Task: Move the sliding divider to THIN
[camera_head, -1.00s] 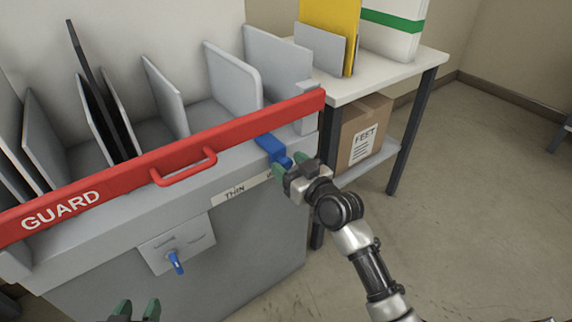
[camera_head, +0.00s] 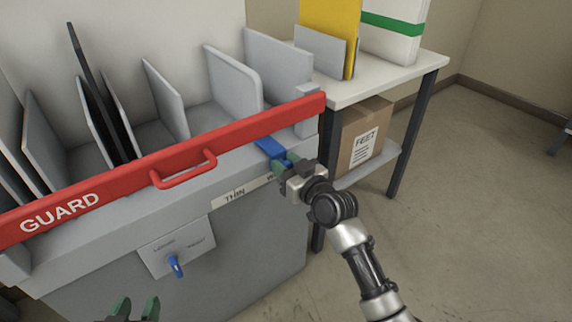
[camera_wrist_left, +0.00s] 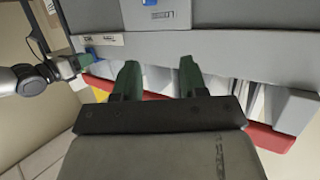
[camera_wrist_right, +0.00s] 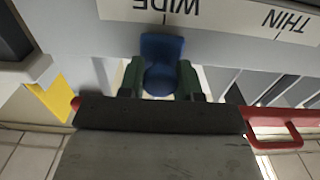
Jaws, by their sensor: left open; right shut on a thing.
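The divider's blue handle (camera_head: 271,147) sticks out below the red guard bar, near the bin's right end. My right gripper (camera_head: 284,160) is shut on this handle. In the right wrist view the handle (camera_wrist_right: 161,62) sits between the green fingers, in front of the WIDE label (camera_wrist_right: 166,8). The THIN label (camera_head: 235,194) is on the front strip, to the left of the handle in the head view. My left gripper (camera_head: 135,308) is open and empty at the bottom of the head view; its fingers (camera_wrist_left: 158,78) also show in the left wrist view, apart.
The red GUARD bar (camera_head: 130,172) with its handle crosses the bin front. Grey upright plates (camera_head: 234,82) stand in the bin. A panel with a blue knob (camera_head: 176,267) is below. A side table (camera_head: 395,75) holds folders, with a FEET box (camera_head: 361,135) under it.

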